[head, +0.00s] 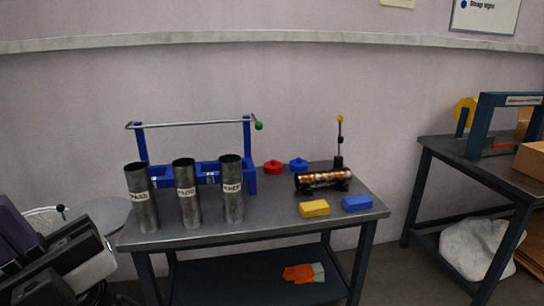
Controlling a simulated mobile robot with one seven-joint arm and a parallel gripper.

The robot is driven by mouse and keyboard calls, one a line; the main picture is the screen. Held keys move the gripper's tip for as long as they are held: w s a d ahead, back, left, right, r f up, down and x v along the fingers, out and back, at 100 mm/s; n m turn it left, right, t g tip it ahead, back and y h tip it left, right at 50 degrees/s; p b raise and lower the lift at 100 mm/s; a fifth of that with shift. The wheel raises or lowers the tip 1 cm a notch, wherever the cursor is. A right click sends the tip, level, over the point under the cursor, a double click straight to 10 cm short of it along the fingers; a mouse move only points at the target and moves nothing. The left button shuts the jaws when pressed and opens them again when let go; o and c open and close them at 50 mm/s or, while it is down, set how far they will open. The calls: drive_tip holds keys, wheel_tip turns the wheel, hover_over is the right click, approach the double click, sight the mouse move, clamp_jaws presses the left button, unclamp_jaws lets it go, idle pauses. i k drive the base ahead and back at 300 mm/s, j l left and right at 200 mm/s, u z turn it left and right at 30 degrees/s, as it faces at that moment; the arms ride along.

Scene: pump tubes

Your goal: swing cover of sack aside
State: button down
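A white, crumpled sack-like bundle (475,250) lies low under the right-hand table; no separate cover on it can be made out. A blue rack (210,172) stands on the middle table, with a thin metal bar (185,122) across the top of its two posts and a green knob (259,126) at the bar's right end. Three grey labelled tubes (187,200) stand upright at its front. Dark parts of my arm fill the lower left corner, away from the rack and the bundle. No fingertips can be made out there.
On the middle table (275,222) are red (273,168) and blue (299,165) caps, a copper cylinder (325,179) with an upright lever, and yellow (314,208) and blue (357,203) blocks. An orange glove-like item (303,273) lies on its lower shelf. A gap separates the tables.

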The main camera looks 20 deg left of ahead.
sight(110, 215)
drive_tip(key=i+u, duration=0.35)
drive_tip(key=i+j+u, duration=0.1)
drive_tip(key=u, duration=0.25)
drive_tip(key=i+l+u, duration=0.1)
drive_tip(key=i+u, duration=0.3)
drive_tip(key=i+j+u, duration=0.15)
drive_tip(key=i+u, duration=0.65)
drive_tip(key=u, duration=0.15)
drive_tip(key=i+l+u, duration=0.1)
drive_tip(key=i+u, duration=0.3)
drive_tip(key=i, duration=0.35)
